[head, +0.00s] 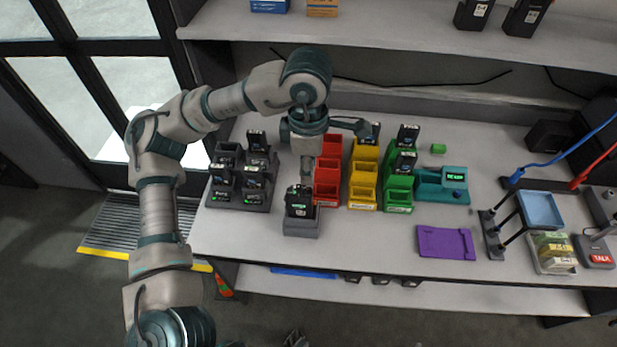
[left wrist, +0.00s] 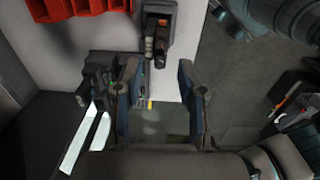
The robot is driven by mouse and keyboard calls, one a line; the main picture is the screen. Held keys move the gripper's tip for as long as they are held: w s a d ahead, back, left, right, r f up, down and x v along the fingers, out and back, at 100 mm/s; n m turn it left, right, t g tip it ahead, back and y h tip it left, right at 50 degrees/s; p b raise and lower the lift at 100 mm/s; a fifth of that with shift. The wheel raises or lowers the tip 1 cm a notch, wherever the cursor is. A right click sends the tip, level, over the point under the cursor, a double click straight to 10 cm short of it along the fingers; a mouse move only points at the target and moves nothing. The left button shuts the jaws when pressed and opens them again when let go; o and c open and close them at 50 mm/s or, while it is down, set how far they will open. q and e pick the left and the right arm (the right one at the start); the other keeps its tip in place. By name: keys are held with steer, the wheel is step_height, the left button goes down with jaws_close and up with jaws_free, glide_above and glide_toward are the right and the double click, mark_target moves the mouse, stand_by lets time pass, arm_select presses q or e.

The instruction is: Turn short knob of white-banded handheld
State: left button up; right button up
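A black handheld (head: 299,203) with a small green-lit screen stands upright in a single grey dock (head: 301,228) at the table's front edge. In the left wrist view a handheld (left wrist: 158,30) in a dock shows from above, with stubby knobs on its top; I cannot make out a white band or which knob is shorter. My left gripper (head: 306,172) points down just above and behind the docked handheld. In the left wrist view its two fingers (left wrist: 158,76) are spread, with nothing between them, and the handheld lies beyond the tips. My right gripper is not in view.
A grey rack (head: 240,199) with several handhelds stands left. Red (head: 327,190), yellow (head: 362,195) and green (head: 398,198) bins stand close to the gripper's right. A teal charger (head: 429,190) and purple tray (head: 446,243) lie further right. A shelf (head: 420,28) overhangs the back.

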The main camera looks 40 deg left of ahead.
arm_select(q)
step_height(320, 180, up, 5)
steer(key=shift+s, duration=0.1)
stand_by(0.7)
